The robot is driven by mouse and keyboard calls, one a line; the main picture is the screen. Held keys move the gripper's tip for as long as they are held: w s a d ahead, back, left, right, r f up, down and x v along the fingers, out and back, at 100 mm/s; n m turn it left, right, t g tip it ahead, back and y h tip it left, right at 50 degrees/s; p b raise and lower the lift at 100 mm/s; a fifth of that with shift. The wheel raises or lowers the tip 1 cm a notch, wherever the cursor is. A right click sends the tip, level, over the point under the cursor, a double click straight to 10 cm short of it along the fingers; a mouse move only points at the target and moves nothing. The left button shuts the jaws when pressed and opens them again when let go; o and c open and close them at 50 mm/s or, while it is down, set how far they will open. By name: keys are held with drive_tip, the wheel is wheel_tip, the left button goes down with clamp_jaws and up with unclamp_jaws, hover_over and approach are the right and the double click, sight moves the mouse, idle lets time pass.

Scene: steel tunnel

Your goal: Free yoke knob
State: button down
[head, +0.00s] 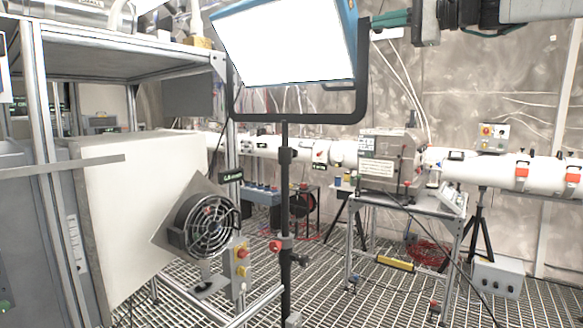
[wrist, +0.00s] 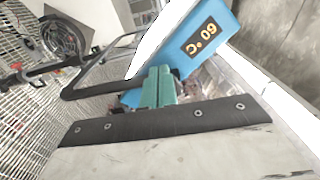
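A lit white lamp panel (head: 285,45) with a blue housing hangs in a black U-shaped yoke (head: 300,117) on a black stand (head: 285,190). The blue housing (wrist: 205,45), marked "09", and the yoke (wrist: 95,88) also show in the wrist view. My gripper (head: 376,21) has teal fingers and reaches from the right to the top of the yoke's right arm. In the wrist view the fingers (wrist: 156,75) lie close together, their tips against or just in front of the yoke side. No yoke knob shows clearly; the fingertips hide that spot. I cannot tell whether they grip anything.
A red knob (head: 275,246) sits lower on the stand. A fan (head: 206,226) and a pale cabinet (head: 145,200) stand at left. A white beam pipe (head: 500,172) and a metal cart (head: 410,205) are behind. Grating floor shows between them.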

drive_tip(key=v, duration=0.6)
drive_tip(key=shift+s+a, duration=0.25)
drive_tip(key=shift+s, duration=0.1)
